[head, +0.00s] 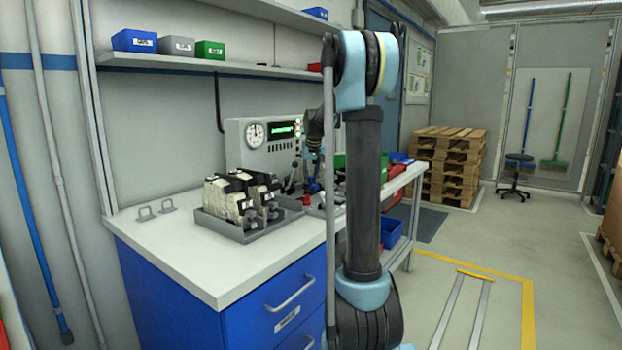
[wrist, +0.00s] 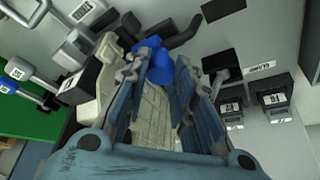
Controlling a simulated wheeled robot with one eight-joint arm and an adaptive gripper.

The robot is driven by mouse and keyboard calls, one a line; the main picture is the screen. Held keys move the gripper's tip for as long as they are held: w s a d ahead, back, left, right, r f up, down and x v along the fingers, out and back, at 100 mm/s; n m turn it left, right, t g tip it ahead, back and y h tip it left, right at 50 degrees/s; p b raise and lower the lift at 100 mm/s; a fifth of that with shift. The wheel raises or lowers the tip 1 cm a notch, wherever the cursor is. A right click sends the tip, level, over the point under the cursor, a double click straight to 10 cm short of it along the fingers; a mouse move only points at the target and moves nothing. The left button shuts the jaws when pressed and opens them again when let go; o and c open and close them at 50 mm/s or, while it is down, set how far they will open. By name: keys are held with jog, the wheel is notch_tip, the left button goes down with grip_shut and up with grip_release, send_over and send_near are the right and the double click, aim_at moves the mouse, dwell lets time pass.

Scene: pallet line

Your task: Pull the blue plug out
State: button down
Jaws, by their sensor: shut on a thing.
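The blue plug (wrist: 162,72) shows between the fingertips of my gripper (wrist: 168,80) in the wrist view. The fingers are shut on it, and they hide part of its sides. A thick black piece like a cable or handle (wrist: 186,34) shows just beyond the plug. I cannot tell whether the plug is still seated in a socket. In the head view my arm covers most of the work area around the gripper, and the plug cannot be made out there.
Dark labelled blocks (wrist: 277,108) stand right of the gripper. Grey levers, one with a blue part (wrist: 8,86), and a green surface (wrist: 28,117) lie left. In the head view, a tray (head: 224,227) holding pale units sits on the bench, before a panel with a dial (head: 254,133).

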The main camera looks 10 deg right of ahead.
jog(key=shift+s+a, duration=1)
jog(key=shift+a, duration=0.05)
jog(key=c, duration=1.3)
grip_release()
jog(key=shift+c, duration=0.2)
jog(key=v, duration=1.2)
jog(key=shift+f, duration=0.1)
jog(key=s+d+f+g, duration=0.1)
jog(key=s+f, duration=0.4)
jog(key=s, duration=0.6)
jog(key=s+d+f, duration=0.1)
jog(key=s+f, duration=0.4)
jog(key=s, duration=0.7)
jog(key=s+f+g, duration=0.1)
jog(key=s+f, duration=1.8)
jog(key=s, duration=0.2)
